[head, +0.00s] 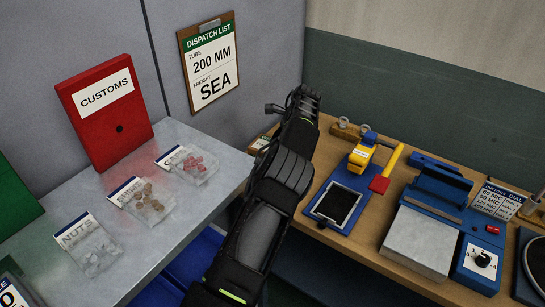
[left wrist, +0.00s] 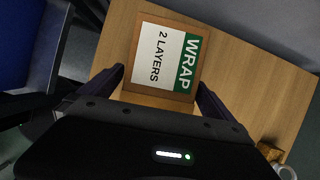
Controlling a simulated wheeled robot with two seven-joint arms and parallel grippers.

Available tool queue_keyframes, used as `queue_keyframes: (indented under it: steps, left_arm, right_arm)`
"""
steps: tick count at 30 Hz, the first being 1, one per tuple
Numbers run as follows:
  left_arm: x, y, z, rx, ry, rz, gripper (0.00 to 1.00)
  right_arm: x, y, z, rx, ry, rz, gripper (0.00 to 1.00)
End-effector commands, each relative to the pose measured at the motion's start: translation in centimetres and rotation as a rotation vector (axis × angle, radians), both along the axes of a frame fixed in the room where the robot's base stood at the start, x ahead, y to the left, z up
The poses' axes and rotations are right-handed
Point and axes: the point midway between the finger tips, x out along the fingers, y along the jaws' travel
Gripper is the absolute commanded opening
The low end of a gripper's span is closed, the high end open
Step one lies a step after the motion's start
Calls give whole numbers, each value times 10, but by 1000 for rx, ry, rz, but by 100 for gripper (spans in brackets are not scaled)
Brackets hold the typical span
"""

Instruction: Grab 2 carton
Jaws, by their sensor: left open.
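My left gripper (left wrist: 161,77) is open. Its two fingers are on either side of the carton's near part, with nothing clamped; I cannot tell whether they touch it. In the head view my left arm reaches up through the middle to the wooden bench and hides most of that spot. My right gripper is in neither view.
The wooden bench (head: 385,175) holds a yellow tape tool (head: 362,153), a blue sealing machine (head: 480,262) and a black-and-blue pad (head: 338,204). A grey table (head: 190,225) at left bears bags of parts and a red customs box (head: 108,118).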

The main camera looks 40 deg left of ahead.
Motion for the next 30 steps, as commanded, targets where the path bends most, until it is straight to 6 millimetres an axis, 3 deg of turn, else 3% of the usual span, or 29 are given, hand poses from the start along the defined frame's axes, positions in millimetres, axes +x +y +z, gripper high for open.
queue_keyframes:
  steps: [1, 7, 30]
  left_arm:
    - [-2, 3, -4, 0, 5, 1, 100]
    - [-1, 10, -24, 0, 0, 0, 100]
    - [-1, 10, -26, -1, -1, 0, 100]
  right_arm:
    - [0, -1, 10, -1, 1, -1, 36]
    - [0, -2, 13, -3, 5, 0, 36]
    - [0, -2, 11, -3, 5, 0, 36]
